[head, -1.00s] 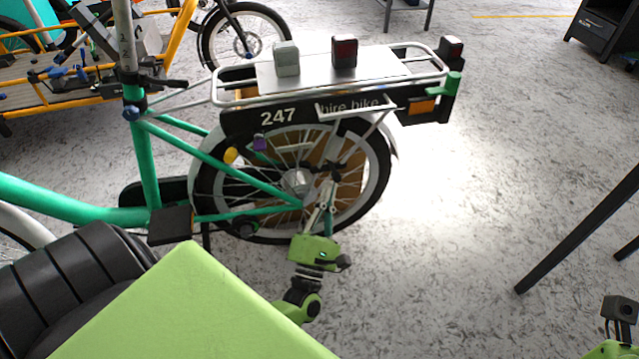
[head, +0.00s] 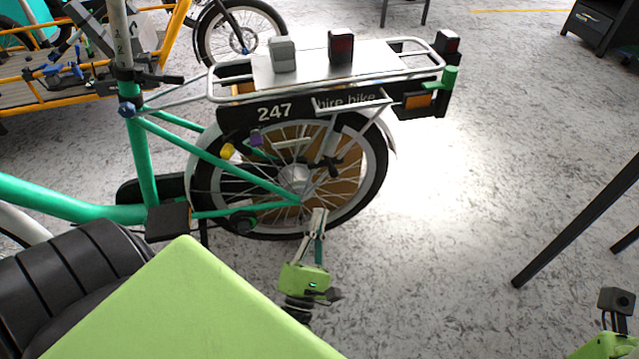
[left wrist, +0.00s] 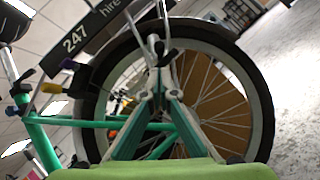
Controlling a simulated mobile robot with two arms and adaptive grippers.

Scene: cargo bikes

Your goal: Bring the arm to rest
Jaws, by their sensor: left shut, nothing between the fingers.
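My left gripper (head: 318,212) is in front of the lower rear wheel (head: 375,185) of the green hire bike (head: 145,165). Its fingers are together and empty, pointing up toward the wheel hub. In the left wrist view the closed fingertips (left wrist: 158,48) show against the spokes, with no object between them. I cannot tell the exact gap to the wheel. Part of my right arm, green with a dark box, shows at the bottom right corner of the head view; its fingers are not visible.
The bike's rack (head: 385,68) carries a grey block (head: 282,54) and a dark red-faced block (head: 341,47). A black table leg (head: 570,225) stands to the right. Open speckled floor (head: 450,230) lies between it and the bike. An orange-framed cargo bike (head: 165,50) is at the back left.

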